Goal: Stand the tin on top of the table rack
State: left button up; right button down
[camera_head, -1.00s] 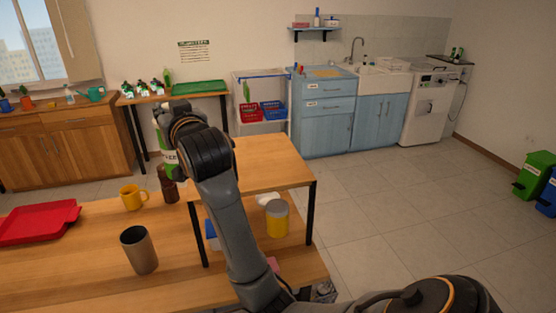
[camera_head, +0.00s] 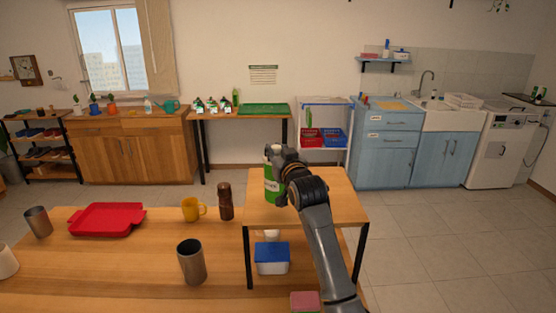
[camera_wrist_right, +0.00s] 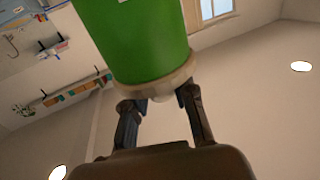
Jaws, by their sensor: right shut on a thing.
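The tin is a green cylinder (camera_head: 270,188) with a pale label, upright over the left part of the table rack's wooden top (camera_head: 325,208) in the head view. I cannot tell whether its base touches the rack. My right gripper (camera_head: 277,153) is at its upper end. In the right wrist view the green tin (camera_wrist_right: 135,38) has a pale band at its end, and the fingers of my right gripper (camera_wrist_right: 158,92) are shut on that end. My arm hides part of the rack top. My left gripper is not in view.
Under the rack is a box with a blue lid (camera_head: 272,257). On the table left of the rack are a brown bottle (camera_head: 226,202), a yellow mug (camera_head: 192,209), a metal cup (camera_head: 191,262) and a red tray (camera_head: 105,220). The rack top's right side looks clear.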

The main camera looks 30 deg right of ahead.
jog(key=f+p, duration=0.1)
jog(key=d+f, duration=0.1)
jog(key=f, duration=0.1)
jog(key=shift+w+p, duration=0.15)
jog(key=shift+p, duration=0.25)
jog(key=shift+f, duration=0.45)
jog(key=shift+a+f, duration=0.1)
jog(key=c, duration=1.1)
grip_release()
jog(key=shift+f, duration=0.1)
